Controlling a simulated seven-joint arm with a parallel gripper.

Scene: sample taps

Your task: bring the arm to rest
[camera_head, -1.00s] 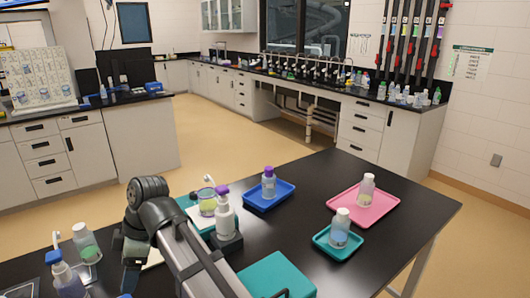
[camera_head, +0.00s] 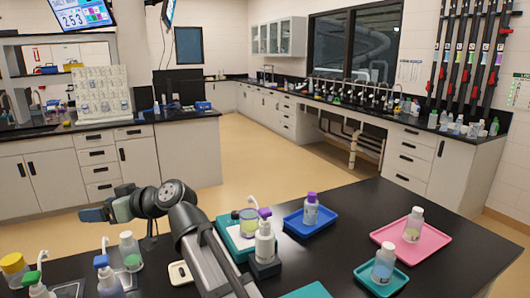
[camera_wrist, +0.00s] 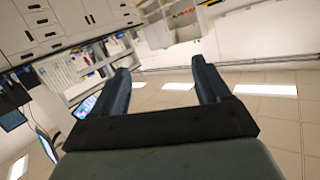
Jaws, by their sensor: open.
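My gripper (camera_head: 95,214) is at the left end of my raised arm in the head view, above the black table (camera_head: 330,262). In the wrist view my gripper (camera_wrist: 160,85) has its two blue fingers wide apart with nothing between them. The wrist view looks toward cabinets and the ceiling, tilted over. The gripper touches nothing that I can see.
Bottles stand below left, including a green-labelled bottle (camera_head: 130,252) and a yellow-capped jar (camera_head: 15,270). A pump bottle (camera_head: 264,243) stands right of my arm. A blue tray (camera_head: 290,222), a pink tray (camera_head: 440,246) and a teal tray (camera_head: 370,284) each hold a bottle.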

